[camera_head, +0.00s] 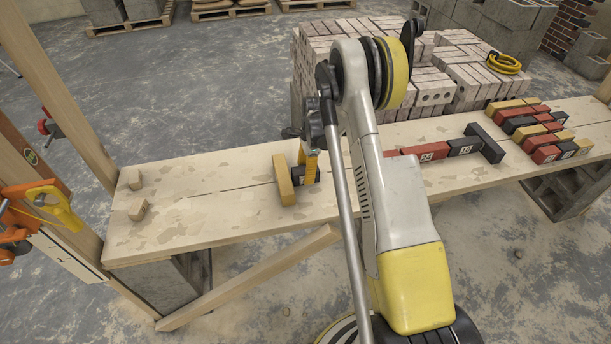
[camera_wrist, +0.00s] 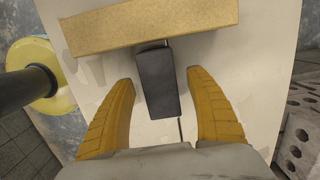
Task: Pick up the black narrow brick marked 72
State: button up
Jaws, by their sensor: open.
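A black brick (camera_head: 299,175) lies on the plank bench, partly hidden by my gripper, with a pale mark near its right end that I cannot read for certain. In the wrist view the black brick (camera_wrist: 158,85) lies between my two yellow fingers, with gaps on both sides. My gripper (camera_head: 310,160) is open and low over this brick; its fingers also show in the wrist view (camera_wrist: 159,78). A yellow brick (camera_head: 284,180) lies crosswise at the black brick's far end in the wrist view (camera_wrist: 145,30).
A row of red and black bricks (camera_head: 432,152) lies right of my arm, with several coloured bricks (camera_head: 540,130) beyond. Pale brick stacks (camera_head: 320,60) stand behind.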

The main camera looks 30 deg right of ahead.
jog(key=shift+c, duration=0.2)
grip_shut()
jog(key=shift+r, duration=0.15)
